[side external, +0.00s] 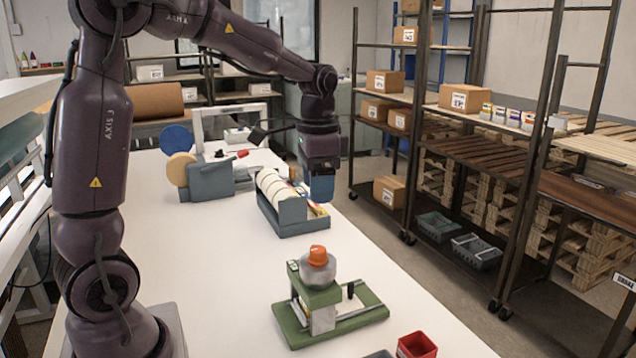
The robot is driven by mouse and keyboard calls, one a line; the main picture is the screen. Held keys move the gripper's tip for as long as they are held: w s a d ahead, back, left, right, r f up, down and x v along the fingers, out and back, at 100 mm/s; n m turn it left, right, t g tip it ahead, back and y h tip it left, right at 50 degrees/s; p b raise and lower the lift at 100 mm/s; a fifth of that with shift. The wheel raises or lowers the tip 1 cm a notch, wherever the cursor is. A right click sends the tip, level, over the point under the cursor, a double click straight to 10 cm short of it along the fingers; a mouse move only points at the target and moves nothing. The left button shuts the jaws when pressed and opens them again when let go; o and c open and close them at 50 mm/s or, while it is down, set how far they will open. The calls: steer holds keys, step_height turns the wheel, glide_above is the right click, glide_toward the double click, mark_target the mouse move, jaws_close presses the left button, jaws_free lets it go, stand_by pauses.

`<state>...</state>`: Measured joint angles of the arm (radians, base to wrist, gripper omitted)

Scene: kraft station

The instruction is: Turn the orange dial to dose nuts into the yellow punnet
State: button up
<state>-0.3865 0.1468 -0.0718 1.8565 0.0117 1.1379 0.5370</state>
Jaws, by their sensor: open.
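The orange dial (318,254) sits on a round grey metal part on top of a green device (318,293). The device stands upright on a green base at the front middle of the white table. My gripper (321,196) points down, open, with nothing seen in it. It is beyond the dial in the picture and apart from it, near the right end of the roll rack. I cannot make out a yellow punnet. A red punnet (417,346) is at the bottom edge, right of the device and partly cut off.
A grey rack of pale rolls (275,192) stands behind the dial, close to my gripper. A tape dispenser (207,180) with round discs is farther back left. A dark grey object (380,354) is cut off at the bottom edge. White table left of the device is clear.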

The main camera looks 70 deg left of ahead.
mark_target(318, 248)
step_height(318, 248, down, 13)
steer(key=n, duration=2)
steer(key=shift+n, duration=0.3)
steer(key=c, duration=0.9)
